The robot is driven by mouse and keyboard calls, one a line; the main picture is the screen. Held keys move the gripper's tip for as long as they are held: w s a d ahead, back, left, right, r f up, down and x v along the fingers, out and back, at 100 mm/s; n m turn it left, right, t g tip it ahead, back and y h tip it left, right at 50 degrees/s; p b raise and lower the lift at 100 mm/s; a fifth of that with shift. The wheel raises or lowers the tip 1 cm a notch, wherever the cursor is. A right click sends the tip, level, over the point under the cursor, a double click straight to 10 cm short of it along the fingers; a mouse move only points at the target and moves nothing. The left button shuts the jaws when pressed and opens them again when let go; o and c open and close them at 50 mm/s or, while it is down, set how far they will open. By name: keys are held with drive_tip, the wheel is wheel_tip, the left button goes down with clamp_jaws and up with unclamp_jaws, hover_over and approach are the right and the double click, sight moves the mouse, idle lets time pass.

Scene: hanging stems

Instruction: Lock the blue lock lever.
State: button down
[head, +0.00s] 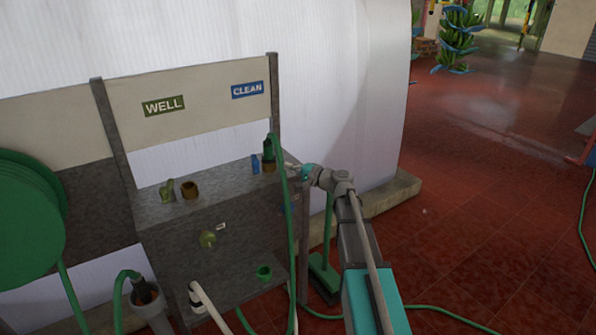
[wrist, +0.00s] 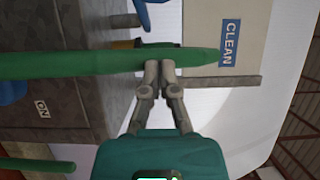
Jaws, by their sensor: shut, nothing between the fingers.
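The blue lock lever (head: 255,163) stands upright on the grey stand's top, just left of a green hose end in the head view. In the wrist view, which is turned sideways, a blue lever (wrist: 148,14) shows at the top edge, partly cut off. My gripper (head: 291,168) is to the right of the lever and the hose in the head view. In the wrist view my gripper (wrist: 159,65) has its fingertips together and empty, overlapping the edge of the green hose (wrist: 85,64). I cannot tell whether they touch it. The hose lies between the fingertips and the lever.
The stand carries WELL (head: 164,106) and CLEAN (head: 247,90) signs. A brass fitting (head: 189,190) and an olive lever (head: 167,190) are at its left. A large green reel (head: 30,220) is far left. A green broom (head: 325,270) stands near my arm.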

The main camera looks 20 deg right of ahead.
drive_tip(key=w+a, duration=0.3)
drive_tip(key=a, duration=0.4)
drive_tip(key=shift+d, duration=0.2)
idle(0.5)
drive_tip(key=shift+a, duration=0.1)
